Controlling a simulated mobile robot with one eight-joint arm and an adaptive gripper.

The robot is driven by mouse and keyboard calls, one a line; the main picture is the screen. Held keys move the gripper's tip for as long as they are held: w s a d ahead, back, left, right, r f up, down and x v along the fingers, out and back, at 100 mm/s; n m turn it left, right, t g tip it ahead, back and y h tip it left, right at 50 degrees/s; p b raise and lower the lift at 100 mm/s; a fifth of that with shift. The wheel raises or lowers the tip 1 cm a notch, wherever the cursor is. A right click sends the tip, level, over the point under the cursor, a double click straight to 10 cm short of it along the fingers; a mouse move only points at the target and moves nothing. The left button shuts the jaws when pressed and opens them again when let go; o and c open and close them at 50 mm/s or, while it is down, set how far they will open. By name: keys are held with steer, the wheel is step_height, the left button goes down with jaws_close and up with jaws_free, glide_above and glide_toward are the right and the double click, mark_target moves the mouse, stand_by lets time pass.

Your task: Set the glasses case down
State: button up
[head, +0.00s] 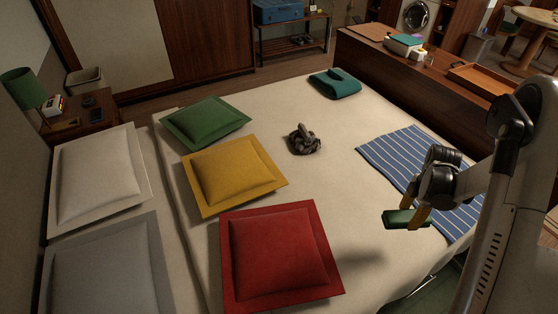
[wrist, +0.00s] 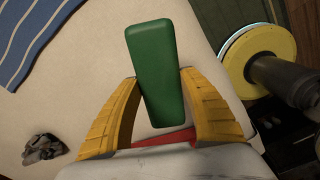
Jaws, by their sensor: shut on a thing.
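A green glasses case (head: 405,218) is held in my gripper (head: 419,212) above the right side of the bed. In the wrist view the case (wrist: 156,72) is a long green block between the two yellow fingers of my gripper (wrist: 165,98). The fingers are shut on its sides. The bed (head: 330,190) has a pale cover, and bare cover shows below the case. A dark shadow lies on the cover to the left of the gripper.
A blue striped cloth (head: 410,165) lies on the bed's right edge, beside the gripper. A red cushion (head: 278,255), a yellow cushion (head: 235,175), a green cushion (head: 206,122), a dark crumpled item (head: 303,139) and a folded teal item (head: 335,84) also lie there. The middle of the bed has free room.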

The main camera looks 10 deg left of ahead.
steer(key=d+f+n, duration=0.2)
steer(key=d+n, duration=0.1)
steer(key=d+f+n, duration=0.1)
steer(key=d+n, duration=0.1)
steer(key=shift+f, duration=0.25)
steer(key=b, duration=0.4)
glide_above(377, 226)
step_height(377, 226, down, 7)
steer(key=shift+f, duration=0.1)
steer(key=shift+f+b, duration=1.2)
steer(key=shift+f, duration=0.65)
steer(key=shift+f, duration=0.2)
steer(key=o, duration=1.3)
steer(key=shift+r, duration=0.15)
